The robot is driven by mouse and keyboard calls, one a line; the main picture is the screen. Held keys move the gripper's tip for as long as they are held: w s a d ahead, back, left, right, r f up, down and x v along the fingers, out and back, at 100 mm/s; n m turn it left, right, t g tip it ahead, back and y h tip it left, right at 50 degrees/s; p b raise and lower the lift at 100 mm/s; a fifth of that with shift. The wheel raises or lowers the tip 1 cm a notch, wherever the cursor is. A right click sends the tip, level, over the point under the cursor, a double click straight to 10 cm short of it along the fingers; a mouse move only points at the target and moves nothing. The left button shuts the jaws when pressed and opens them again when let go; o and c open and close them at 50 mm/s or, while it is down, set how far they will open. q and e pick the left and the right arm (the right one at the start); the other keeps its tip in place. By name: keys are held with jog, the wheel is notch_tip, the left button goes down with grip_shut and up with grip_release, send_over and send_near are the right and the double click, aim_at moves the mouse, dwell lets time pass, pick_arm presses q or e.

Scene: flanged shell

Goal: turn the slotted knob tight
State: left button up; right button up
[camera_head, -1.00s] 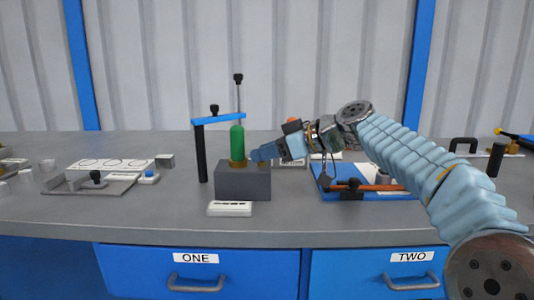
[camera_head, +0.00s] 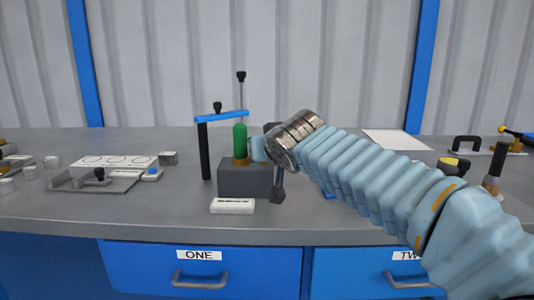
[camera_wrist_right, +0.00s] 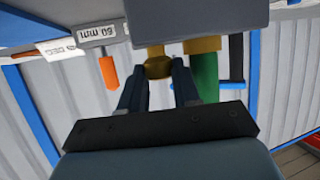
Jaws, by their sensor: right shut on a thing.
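A small brass knob (camera_wrist_right: 158,68) lies between the two dark fingers of my right gripper (camera_wrist_right: 160,80) in the right wrist view. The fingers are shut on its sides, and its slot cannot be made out. The grey block (camera_wrist_right: 200,14) is above it in that upside-down view. A green cylinder (camera_head: 240,141) stands upright in a brass collar (camera_head: 241,161) on the grey block (camera_head: 238,180) in the head view. My right gripper (camera_head: 257,149) is beside the cylinder's right, its fingertips and the knob largely hidden there. My left gripper is not in view.
A blue arm on a black post (camera_head: 203,150) stands left of the cylinder. A white label plate (camera_head: 232,206) lies before the block. A grey tray (camera_head: 90,182) is at left; a black handle (camera_head: 465,147) is at right. The front bench between tray and block is clear.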

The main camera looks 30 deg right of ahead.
jog(key=shift+a+f+m+g+h+b, duration=0.15)
jog(key=shift+m+g+h+b, duration=0.35)
jog(key=shift+m+h+b, duration=0.45)
jog(key=o, duration=1.1)
jog(key=shift+c, duration=0.2)
jog(key=shift+a+r, duration=0.1)
jog(key=shift+r, duration=0.1)
